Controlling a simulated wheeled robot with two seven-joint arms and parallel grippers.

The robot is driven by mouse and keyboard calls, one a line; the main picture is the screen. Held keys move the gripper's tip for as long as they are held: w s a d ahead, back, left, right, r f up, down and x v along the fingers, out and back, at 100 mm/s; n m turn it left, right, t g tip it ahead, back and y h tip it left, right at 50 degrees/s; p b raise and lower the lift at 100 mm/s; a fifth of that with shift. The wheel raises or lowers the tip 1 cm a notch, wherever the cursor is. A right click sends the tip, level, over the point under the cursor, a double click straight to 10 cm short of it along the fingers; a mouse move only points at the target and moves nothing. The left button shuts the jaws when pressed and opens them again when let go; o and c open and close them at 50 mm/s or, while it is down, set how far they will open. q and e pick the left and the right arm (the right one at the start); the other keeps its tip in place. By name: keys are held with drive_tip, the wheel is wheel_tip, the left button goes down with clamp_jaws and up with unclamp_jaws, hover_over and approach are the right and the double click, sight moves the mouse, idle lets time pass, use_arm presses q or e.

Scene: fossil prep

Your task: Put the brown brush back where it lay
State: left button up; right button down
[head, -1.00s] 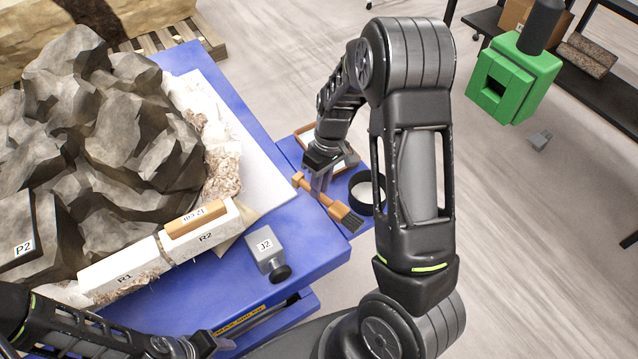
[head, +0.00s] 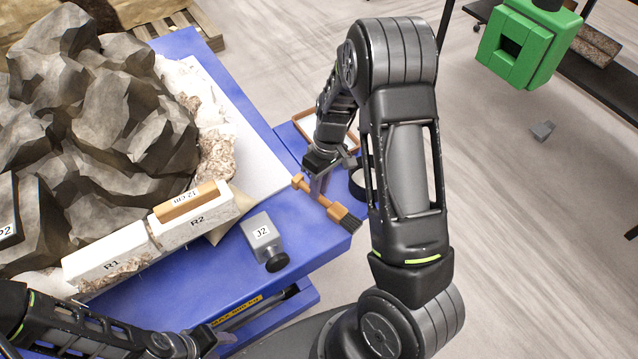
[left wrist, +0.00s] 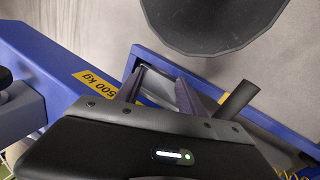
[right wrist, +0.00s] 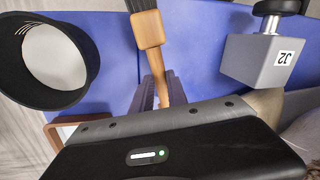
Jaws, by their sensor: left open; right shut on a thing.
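The brown brush (head: 333,208) has a brown wooden handle and dark bristles, which point down and to the right in the head view. My right gripper (head: 318,183) is shut on its handle, over the blue table's right end. In the right wrist view the brush (right wrist: 148,32) runs up from between the fingers (right wrist: 158,95), bristles at the top edge. I cannot tell whether the brush touches the table. My left gripper (left wrist: 165,90) is open and empty, low beside the table's front edge; in the head view it is at the bottom left (head: 222,335).
A grey block J2 (head: 262,235) stands on the blue table (head: 300,262). A black round cup (right wrist: 85,60) and a wood-rimmed tray (head: 352,146) are close to the right gripper. White blocks R1 (head: 110,262) and R2 (head: 195,222) edge the rock.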

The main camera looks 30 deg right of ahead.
drive_tip(key=shift+f+b, duration=0.65)
drive_tip(key=shift+f, duration=0.5)
drive_tip(key=c, duration=1.2)
unclamp_jaws()
drive_tip(key=shift+c, duration=0.2)
drive_tip(key=shift+r, duration=0.1)
wheel_tip(320, 180, up, 8)
drive_tip(key=d, duration=0.1)
drive_tip(key=shift+w+d+f+b, duration=0.2)
drive_tip(key=shift+d+f+b, duration=0.05)
drive_tip(key=shift+b, duration=0.15)
